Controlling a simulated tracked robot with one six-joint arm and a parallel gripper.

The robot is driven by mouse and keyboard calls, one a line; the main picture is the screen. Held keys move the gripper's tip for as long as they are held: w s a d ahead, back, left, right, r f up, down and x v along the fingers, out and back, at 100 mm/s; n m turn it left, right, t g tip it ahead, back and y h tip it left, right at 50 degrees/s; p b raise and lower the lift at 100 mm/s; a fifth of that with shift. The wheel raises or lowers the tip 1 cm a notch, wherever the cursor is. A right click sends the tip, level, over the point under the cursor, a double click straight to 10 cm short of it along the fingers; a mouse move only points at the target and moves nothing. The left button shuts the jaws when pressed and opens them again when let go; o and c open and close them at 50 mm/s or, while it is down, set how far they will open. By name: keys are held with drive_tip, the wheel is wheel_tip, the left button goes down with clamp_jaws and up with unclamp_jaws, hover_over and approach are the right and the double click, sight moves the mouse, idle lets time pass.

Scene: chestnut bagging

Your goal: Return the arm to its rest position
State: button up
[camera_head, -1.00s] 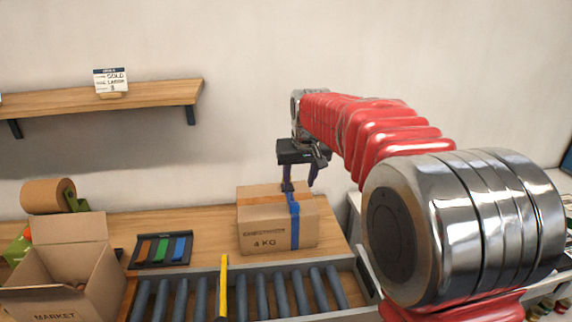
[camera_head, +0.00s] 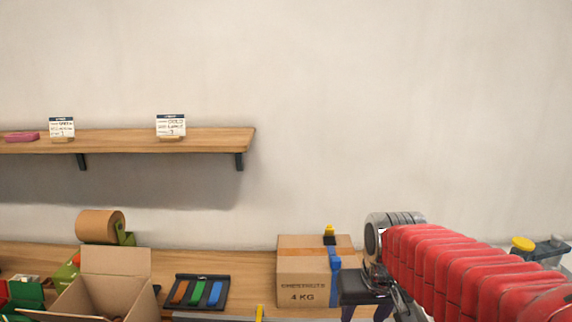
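My red-sleeved arm (camera_head: 450,275) reaches in from the lower right. My gripper (camera_head: 365,313) points down beside the right front of a closed cardboard box and overlaps its right edge in the picture. Its two dark purple fingers stand apart with nothing seen between them; their tips are cut off by the bottom edge. The closed box (camera_head: 302,270) is marked "CHESTNUTS 4 KG" and has a blue strip (camera_head: 335,280) down its right side. A small yellow-and-black item (camera_head: 329,235) shows at its top; whether it rests on the box I cannot tell.
An open carton (camera_head: 105,285) stands at the lower left, near a tape roll (camera_head: 98,224). A black tray with coloured strips (camera_head: 197,291) lies between carton and box. A wall shelf (camera_head: 210,141) holds small signs. The wall above my arm is clear.

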drive_tip(key=s+r+t, duration=0.1)
drive_tip(key=s+t, duration=0.1)
drive_tip(key=s, duration=1.1)
drive_tip(key=shift+s+d+r, duration=0.15)
drive_tip(key=shift+s+r, duration=0.05)
drive_tip(key=shift+s, duration=0.05)
drive_tip(key=shift+c, duration=0.2)
idle(2.3)
